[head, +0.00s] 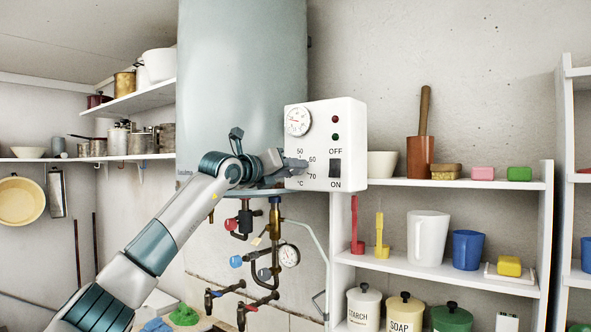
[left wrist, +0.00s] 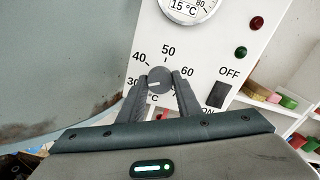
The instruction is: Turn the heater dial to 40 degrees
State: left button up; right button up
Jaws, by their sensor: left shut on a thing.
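The white heater control box (head: 346,115) sits on the front of the grey-blue boiler tank (head: 240,70). My left gripper (head: 292,166) reaches the lower left of the box and hides the dial in the head view. In the left wrist view the grey round heater dial (left wrist: 160,76) is between the two fingers of my left gripper (left wrist: 160,92), which are shut on it. Numbers 40, 50 and 60 show around the dial; 30 is partly covered at left. The dial's white mark lies near level, seemingly toward 30. My right gripper is not in view.
The box also has a round gauge (left wrist: 188,6) reading 15 °C, red and green lamps, and a dark OFF/ON switch (left wrist: 217,95). Pipes with valves (head: 272,240) hang below the tank. A shelf (head: 450,183) with cups and pots stands at right.

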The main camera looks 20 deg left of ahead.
pick_arm(q)
jog(key=shift+m, duration=0.4)
jog(key=m+b, duration=0.1)
jog(key=m, duration=0.4)
jog(key=m+b, duration=0.1)
jog(key=m, duration=0.4)
jog(key=shift+r+m, duration=0.2)
jog(key=shift+m, duration=0.2)
jog(key=o, duration=1)
jog(key=shift+c, duration=0.2)
jog(key=shift+o, duration=0.6)
jog(key=shift+d, duration=0.15)
